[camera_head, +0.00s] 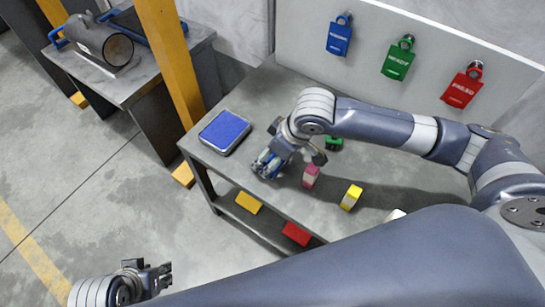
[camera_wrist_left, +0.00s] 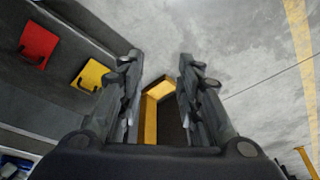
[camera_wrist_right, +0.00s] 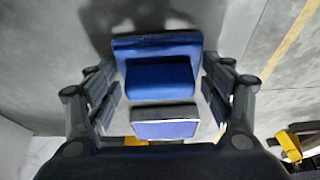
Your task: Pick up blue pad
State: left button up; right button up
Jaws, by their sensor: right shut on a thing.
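The blue pad (camera_wrist_right: 160,73) is a blue block on a wider blue plate, between the fingers of my right gripper in the right wrist view. My right gripper (camera_head: 268,164) is shut on it near the table's front edge, and fingers partly hide the pad in the head view. I cannot tell whether the pad touches the table. My left gripper (camera_head: 164,277) is open and empty, low at the bottom left; its spread fingers show in the left wrist view (camera_wrist_left: 158,85).
A blue-topped tray (camera_head: 224,132) sits on the table's left end. Pink (camera_head: 311,175), yellow (camera_head: 351,197) and green (camera_head: 334,143) blocks stand right of my right gripper. Yellow (camera_head: 248,202) and red (camera_head: 296,233) pieces lie on the lower shelf. A yellow post (camera_head: 172,60) rises behind the table.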

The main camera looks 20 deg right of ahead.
pick_arm(q)
jog(key=shift+w, duration=0.1)
pick_arm(e)
jog(key=shift+r, duration=0.25)
notch_tip(320, 180, up, 3)
jog(key=shift+p, duration=0.8)
pick_arm(q)
notch_tip(320, 180, down, 15)
jog(key=g+p, duration=0.1)
jog(key=p, duration=0.1)
jog(key=shift+w+d+p, duration=0.15)
jog(key=shift+d+p, duration=0.05)
jog(key=shift+p, duration=0.15)
pick_arm(e)
jog(key=s+a, duration=0.3)
jog(key=s, duration=0.4)
jog(key=s+a+r, duration=0.1)
jog(key=s+a, duration=0.2)
jog(key=s, duration=0.5)
jog(key=shift+r, duration=0.2)
